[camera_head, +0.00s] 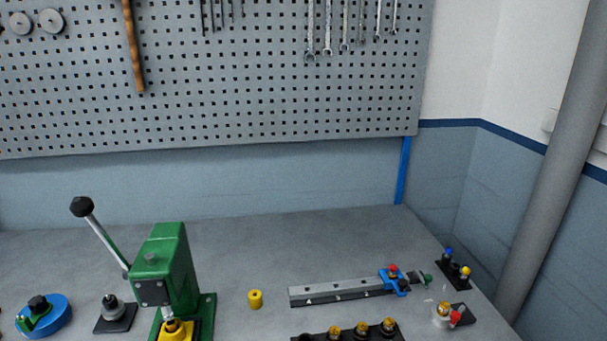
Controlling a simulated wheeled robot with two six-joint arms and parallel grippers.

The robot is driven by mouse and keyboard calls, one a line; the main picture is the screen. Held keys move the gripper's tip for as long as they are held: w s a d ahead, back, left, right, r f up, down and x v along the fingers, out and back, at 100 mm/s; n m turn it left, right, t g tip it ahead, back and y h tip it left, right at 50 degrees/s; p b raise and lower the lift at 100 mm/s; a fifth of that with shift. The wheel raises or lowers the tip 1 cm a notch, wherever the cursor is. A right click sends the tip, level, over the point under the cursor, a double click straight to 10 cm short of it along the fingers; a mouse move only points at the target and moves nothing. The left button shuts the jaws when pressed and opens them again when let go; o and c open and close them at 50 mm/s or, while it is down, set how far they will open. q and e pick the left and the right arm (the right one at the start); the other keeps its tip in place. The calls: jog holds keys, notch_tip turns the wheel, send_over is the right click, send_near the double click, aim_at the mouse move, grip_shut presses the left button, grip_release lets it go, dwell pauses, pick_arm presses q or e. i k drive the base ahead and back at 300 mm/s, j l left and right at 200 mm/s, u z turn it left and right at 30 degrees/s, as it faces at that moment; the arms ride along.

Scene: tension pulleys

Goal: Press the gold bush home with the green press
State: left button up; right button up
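The green press (162,265) stands at the front left of the bench. Its lever (100,235) leans up to the left and ends in a black knob (82,207). A yellow piece (180,331) sits under the press head, cut by the bottom edge, with a small gold and red part (171,323) at its top. I cannot tell whether that part is a bush or how deep it sits. Several gold-topped pieces (361,329) stand in a dark rack (375,338) at the front edge of the picture. Neither of my grippers is in view.
A yellow cylinder (255,299) stands right of the press. A grey rail (335,291) with a blue clamp (395,281) lies to the right. A blue round fixture (42,313) and a dark-based post (115,313) stand left. The bench behind is clear.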

aim_at(81, 207)
jog(key=u, duration=1.25)
